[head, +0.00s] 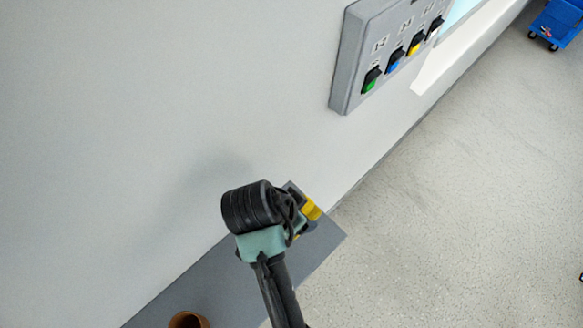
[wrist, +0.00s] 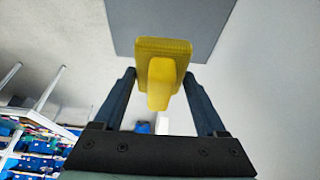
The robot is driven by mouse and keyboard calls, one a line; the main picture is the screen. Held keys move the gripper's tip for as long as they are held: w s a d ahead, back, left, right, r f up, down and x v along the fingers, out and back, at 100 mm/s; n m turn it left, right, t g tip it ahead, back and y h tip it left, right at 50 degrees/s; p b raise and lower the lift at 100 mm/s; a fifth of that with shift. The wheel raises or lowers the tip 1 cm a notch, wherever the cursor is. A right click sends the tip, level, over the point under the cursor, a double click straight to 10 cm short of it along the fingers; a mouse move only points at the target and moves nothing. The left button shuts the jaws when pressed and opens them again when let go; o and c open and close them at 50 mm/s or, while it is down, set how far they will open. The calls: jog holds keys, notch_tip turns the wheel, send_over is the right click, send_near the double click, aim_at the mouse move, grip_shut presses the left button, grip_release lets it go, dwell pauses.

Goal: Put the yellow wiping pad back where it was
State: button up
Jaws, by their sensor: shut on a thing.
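The yellow wiping pad (wrist: 178,46) has a flat block and a narrower handle in the wrist view. My gripper (wrist: 160,80) is shut on it, with one dark finger on each side. In the head view the yellow pad (head: 312,208) shows just beyond my gripper (head: 300,212), near the right end of a grey shelf (head: 325,240). In the wrist view the grey shelf surface (wrist: 205,18) lies behind the pad. I cannot tell whether the pad touches the shelf. My wrist hides part of the pad and shelf in the head view.
A brown round container (head: 188,320) stands on the shelf at the lower left. A grey switch panel (head: 375,40) with several coloured switches is on the wall, upper right. The wall runs close along the shelf.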

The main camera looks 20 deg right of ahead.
jog(key=f, duration=0.2)
jog(key=s+f, duration=0.1)
jog(key=f, duration=0.1)
jog(key=shift+p, duration=0.3)
jog(key=shift+w+f+p, duration=0.2)
jog(key=shift+f+p, duration=0.15)
jog(key=shift+f, duration=2)
jog(key=shift+f, duration=0.15)
jog(key=o, duration=1.2)
jog(key=shift+o, duration=0.2)
